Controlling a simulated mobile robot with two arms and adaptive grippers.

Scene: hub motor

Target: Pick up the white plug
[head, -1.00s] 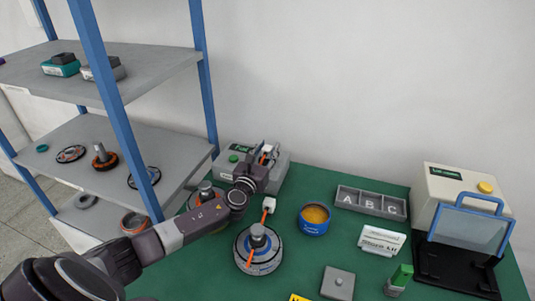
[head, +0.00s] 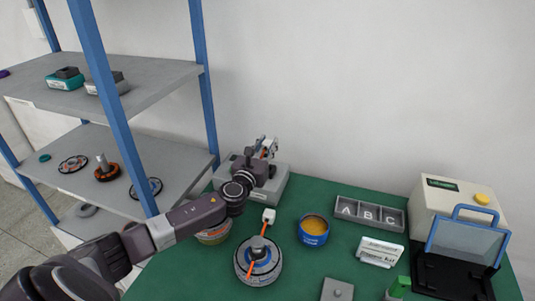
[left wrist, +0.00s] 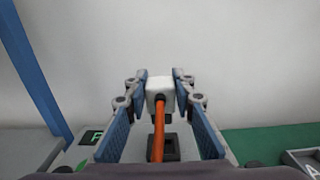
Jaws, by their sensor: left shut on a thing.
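An orange cable (left wrist: 158,138) runs from this plug toward the camera. A second white plug (head: 268,215) lies on the table, at the end of an orange cable from the front hub motor (head: 258,262). Another round motor (head: 214,236) is partly hidden behind my left arm. My right gripper is not in view.
The grey box (head: 268,186) stands beneath the gripper, close to the wall. A blue shelf rack (head: 125,115) with round parts stands at left. A blue tin (head: 313,232), an A-B-C tray (head: 370,213) and a tester with a blue-framed cover (head: 468,229) stand to the right.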

